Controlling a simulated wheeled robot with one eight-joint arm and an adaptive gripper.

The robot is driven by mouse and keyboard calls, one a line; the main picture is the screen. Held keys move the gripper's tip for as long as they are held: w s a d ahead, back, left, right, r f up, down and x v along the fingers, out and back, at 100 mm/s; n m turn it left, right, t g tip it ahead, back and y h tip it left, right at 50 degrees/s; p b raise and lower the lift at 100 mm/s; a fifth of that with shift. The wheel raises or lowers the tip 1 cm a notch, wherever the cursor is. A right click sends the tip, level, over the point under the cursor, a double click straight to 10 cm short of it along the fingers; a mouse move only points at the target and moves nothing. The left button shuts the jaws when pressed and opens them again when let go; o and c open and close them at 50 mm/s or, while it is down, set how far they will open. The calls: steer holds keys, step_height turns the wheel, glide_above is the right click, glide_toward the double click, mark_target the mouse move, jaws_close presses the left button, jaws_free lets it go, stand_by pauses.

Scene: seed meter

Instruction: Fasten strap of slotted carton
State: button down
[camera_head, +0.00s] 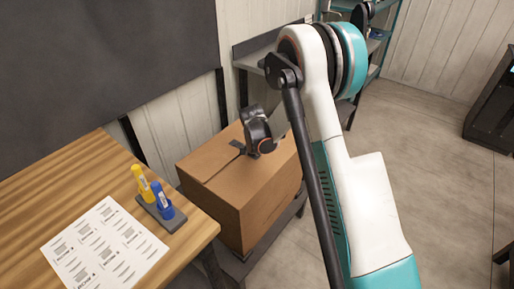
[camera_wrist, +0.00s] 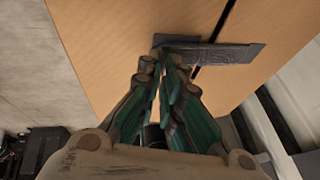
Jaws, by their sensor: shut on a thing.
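The brown carton (camera_head: 236,197) stands closed beside the wooden table, with a dark slot line across its top. It fills much of the wrist view (camera_wrist: 120,40), where the dark slot (camera_wrist: 223,22) runs diagonally. A dark grey strap (camera_wrist: 228,55) lies across this slot; its left end is at my fingertips. In the head view the strap is mostly hidden by my gripper (camera_head: 262,149), which is low over the carton top. In the wrist view my gripper's green fingers (camera_wrist: 172,66) come together, shut on the strap's end. The exact grip is partly hidden.
The wooden table (camera_head: 75,185) at left holds a printed sheet (camera_head: 105,248) and a dark holder (camera_head: 170,219) with a yellow marker (camera_head: 142,183) and a blue marker (camera_head: 162,203). Shelving (camera_head: 377,45) stands behind. Floor (camera_head: 425,150) at right is clear.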

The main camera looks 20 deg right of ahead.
steer(key=shift+s+d+f+b, duration=0.2)
steer(key=shift+s+f+b, duration=0.1)
steer(key=shift+f, duration=0.45)
steer(key=shift+s+f, duration=0.1)
steer(key=shift+s, duration=0.05)
steer(key=shift+s+d, duration=0.1)
steer(key=c, duration=1.8)
jaws_free()
steer(key=shift+f, duration=0.1)
steer(key=shift+r, duration=0.45)
steer(key=v, duration=1.1)
steer(key=shift+s, duration=0.1)
